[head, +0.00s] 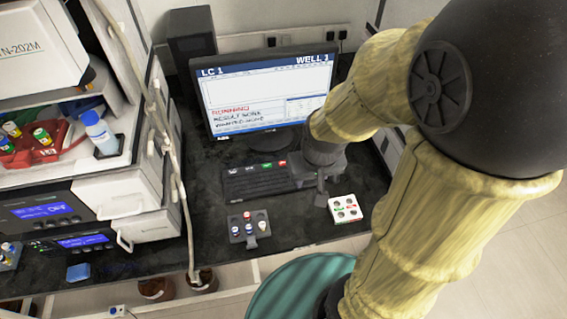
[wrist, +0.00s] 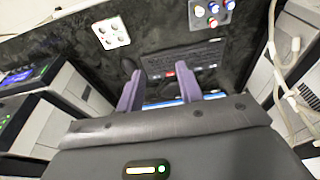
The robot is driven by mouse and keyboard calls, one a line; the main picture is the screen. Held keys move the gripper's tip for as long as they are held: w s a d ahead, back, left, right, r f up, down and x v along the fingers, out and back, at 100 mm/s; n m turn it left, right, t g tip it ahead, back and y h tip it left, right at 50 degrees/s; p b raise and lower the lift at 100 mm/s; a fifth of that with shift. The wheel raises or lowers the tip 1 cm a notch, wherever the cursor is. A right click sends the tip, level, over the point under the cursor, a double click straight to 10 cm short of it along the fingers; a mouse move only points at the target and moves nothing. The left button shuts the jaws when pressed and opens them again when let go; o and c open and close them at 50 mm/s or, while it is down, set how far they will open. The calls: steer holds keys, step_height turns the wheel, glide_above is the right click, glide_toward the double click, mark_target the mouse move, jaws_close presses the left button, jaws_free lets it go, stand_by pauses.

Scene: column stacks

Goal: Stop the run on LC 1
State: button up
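The LC 1 monitor (head: 262,85) stands on the dark bench. Its screen reads "LC 1", "WELL 1" and a red "RUNNING", with "RESULT NONE" below. A black keyboard (head: 255,184) lies in front of it, with white, green and red marked keys along its far edge. The red key (head: 282,163) also shows in the wrist view (wrist: 170,73), close to the line between my fingers. My gripper (head: 321,192) is over the keyboard's right end in the head view. In the wrist view its two purple fingers (wrist: 160,72) are apart with nothing held. Fingertip height above the keys is unclear.
A white block with round wells (head: 345,209) and a dark vial rack (head: 249,229) stand near the bench's front edge. Instrument stacks (head: 120,200) and hanging tubing (head: 178,150) are at the left. Dark bench between stack and keyboard is clear.

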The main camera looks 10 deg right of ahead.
steer(key=shift+c, duration=0.5)
steer(key=shift+w, duration=0.1)
jaws_close()
stand_by(1.0)
